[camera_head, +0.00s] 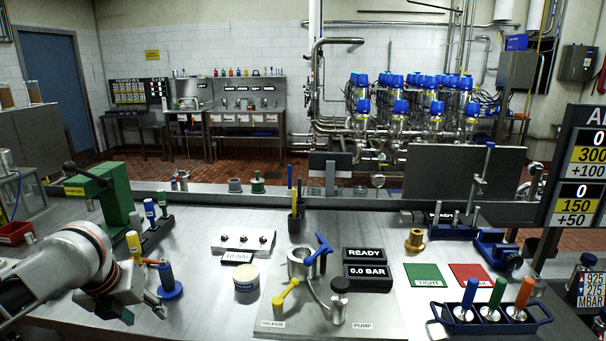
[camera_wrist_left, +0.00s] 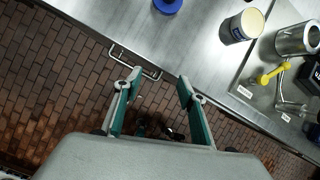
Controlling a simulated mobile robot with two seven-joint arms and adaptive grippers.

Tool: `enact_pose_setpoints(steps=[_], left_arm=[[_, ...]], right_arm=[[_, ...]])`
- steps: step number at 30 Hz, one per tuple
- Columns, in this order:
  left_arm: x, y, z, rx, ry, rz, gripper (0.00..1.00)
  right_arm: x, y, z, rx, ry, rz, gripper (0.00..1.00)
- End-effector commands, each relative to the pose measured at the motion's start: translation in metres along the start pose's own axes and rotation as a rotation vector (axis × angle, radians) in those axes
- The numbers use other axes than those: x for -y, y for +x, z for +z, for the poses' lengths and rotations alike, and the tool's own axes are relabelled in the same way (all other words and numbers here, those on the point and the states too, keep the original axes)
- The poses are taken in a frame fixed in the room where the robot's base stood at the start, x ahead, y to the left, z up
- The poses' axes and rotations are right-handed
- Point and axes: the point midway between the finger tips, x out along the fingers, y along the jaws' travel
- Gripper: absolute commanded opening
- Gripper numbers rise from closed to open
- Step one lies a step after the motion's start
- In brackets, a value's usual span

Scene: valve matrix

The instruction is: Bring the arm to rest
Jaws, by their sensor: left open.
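My left arm (camera_head: 75,265) comes in from the left in the head view, low over the front left of the steel bench. Its gripper shows only in part there, in dark pieces at the arm's end. In the left wrist view my left gripper (camera_wrist_left: 156,92) is open, its two teal-padded fingers spread with nothing between them. The fingers show against the brick floor, short of the bench's front edge and a metal handle (camera_wrist_left: 135,62). My right gripper is in neither view.
A blue-based tool (camera_head: 168,284) and a cream-topped tub (camera_head: 246,277) stand near the arm. A green press (camera_head: 105,190) stands behind it. The test plate (camera_head: 330,320) carries a yellow lever (camera_head: 285,293) and a blue handle (camera_head: 318,250). A blue rack (camera_head: 463,318) stands at right.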

Motion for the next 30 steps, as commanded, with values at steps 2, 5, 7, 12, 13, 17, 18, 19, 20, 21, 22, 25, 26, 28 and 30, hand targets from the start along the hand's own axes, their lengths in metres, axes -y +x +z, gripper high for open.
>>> enact_pose_setpoints(steps=[2, 5, 7, 12, 13, 17, 18, 19, 20, 21, 22, 25, 26, 28, 30], left_arm=[[0.015, 0.014, -0.015, 0.006, -0.062, -0.027, 0.41], [0.033, 0.029, -0.031, 0.025, -0.166, -0.063, 0.41], [0.046, 0.040, -0.046, 0.038, -0.262, -0.094, 0.41], [0.071, 0.061, -0.083, 0.065, -0.562, -0.178, 0.41], [0.074, 0.064, -0.089, 0.069, -0.622, -0.191, 0.41], [0.076, 0.072, -0.115, 0.090, -0.890, -0.236, 0.41], [0.074, 0.074, -0.123, 0.097, -0.976, -0.245, 0.41], [0.071, 0.076, -0.129, 0.103, -1.041, -0.250, 0.41], [0.068, 0.077, -0.135, 0.110, -1.108, -0.256, 0.41], [0.062, 0.078, -0.143, 0.122, -1.196, -0.258, 0.41], [0.057, 0.079, -0.149, 0.132, -1.263, -0.259, 0.41], [0.034, 0.080, -0.170, 0.176, -1.485, -0.253, 0.41], [0.026, 0.080, -0.176, 0.192, -1.548, -0.247, 0.41], [0.006, 0.078, -0.191, 0.234, -1.681, -0.234, 0.41], [-0.014, 0.075, -0.204, 0.281, -1.794, -0.217, 0.41]], right_arm=[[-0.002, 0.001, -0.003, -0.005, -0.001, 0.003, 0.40], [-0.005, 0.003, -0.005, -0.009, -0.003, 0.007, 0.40], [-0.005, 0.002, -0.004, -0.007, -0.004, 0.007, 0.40], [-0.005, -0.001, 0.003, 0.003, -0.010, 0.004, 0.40], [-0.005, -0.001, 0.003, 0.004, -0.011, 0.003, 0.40], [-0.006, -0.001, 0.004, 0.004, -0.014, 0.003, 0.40], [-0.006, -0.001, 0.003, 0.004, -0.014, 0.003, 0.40], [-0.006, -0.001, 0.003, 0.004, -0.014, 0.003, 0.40], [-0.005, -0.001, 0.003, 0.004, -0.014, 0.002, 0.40], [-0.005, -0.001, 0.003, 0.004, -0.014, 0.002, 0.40], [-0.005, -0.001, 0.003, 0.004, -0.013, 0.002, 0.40], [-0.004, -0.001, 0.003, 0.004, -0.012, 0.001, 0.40], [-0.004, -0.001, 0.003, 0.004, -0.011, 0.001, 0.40], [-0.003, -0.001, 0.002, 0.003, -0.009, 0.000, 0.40], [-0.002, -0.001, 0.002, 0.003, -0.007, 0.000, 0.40]])
